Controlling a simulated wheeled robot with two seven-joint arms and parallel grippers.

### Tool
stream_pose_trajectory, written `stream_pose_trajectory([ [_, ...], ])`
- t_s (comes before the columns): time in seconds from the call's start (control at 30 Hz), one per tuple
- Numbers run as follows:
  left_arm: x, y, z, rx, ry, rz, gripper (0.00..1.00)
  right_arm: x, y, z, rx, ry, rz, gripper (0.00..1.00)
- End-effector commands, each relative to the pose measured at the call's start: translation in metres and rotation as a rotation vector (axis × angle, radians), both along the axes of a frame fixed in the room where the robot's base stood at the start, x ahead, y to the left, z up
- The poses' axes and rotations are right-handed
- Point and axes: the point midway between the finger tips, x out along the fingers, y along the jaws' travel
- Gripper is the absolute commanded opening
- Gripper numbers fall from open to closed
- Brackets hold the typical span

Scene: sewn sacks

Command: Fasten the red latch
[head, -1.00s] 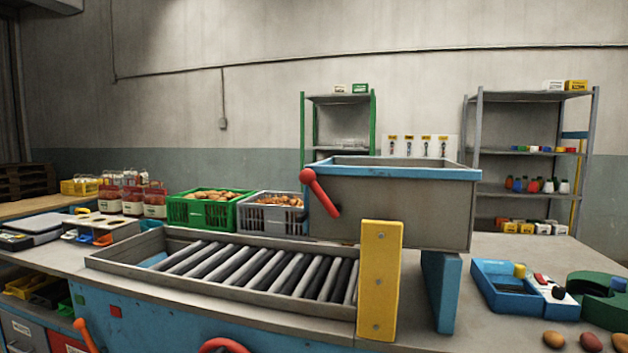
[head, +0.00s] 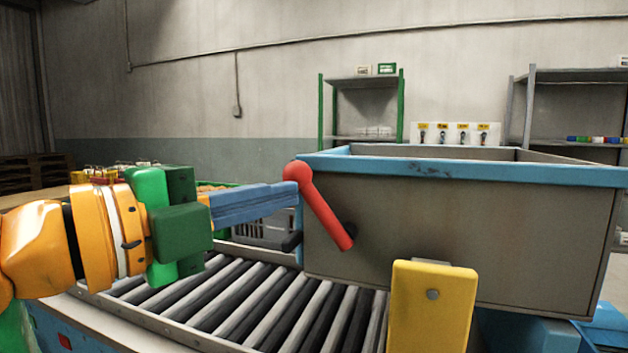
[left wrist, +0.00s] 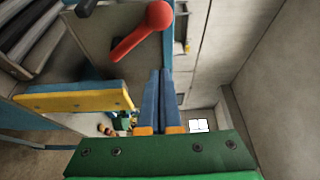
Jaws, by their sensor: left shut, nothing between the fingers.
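The red latch (head: 325,212) is a lever on the end of a grey hopper box with a blue rim (head: 480,172). Its round knob is at the upper left and the lever slants down to the right. My left gripper (head: 292,195) comes in from the left with its blue fingers together and empty. Its tips are close beside the knob; I cannot tell if they touch it. In the left wrist view the latch (left wrist: 142,32) lies just beyond the shut fingertips (left wrist: 160,75). My right gripper is not in view.
A roller conveyor (head: 250,305) runs below my left gripper. A yellow post (head: 432,310) stands in front of the hopper box. A grey crate (head: 262,232) and a green crate are partly hidden behind my gripper. Shelves stand at the back wall.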

Motion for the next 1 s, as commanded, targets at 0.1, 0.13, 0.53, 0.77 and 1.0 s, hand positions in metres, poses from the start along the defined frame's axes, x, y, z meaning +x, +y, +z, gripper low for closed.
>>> stream_pose_trajectory([
  [0.1, 0.000, 0.001, 0.001, -0.002, -0.001, 0.005, 0.00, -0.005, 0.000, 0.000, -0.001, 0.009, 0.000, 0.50],
  [0.13, 0.000, 0.001, 0.001, -0.001, 0.000, 0.005, 0.00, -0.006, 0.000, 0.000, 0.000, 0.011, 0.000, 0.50],
  [0.53, 0.028, -0.026, 0.005, -0.001, 0.006, -0.002, 0.00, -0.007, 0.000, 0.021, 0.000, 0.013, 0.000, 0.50],
  [0.77, 0.066, -0.061, 0.006, -0.001, 0.008, -0.001, 0.00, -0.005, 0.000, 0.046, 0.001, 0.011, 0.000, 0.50],
  [1.0, 0.086, -0.041, 0.003, -0.002, 0.004, 0.004, 0.00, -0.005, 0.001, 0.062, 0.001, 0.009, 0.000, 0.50],
])
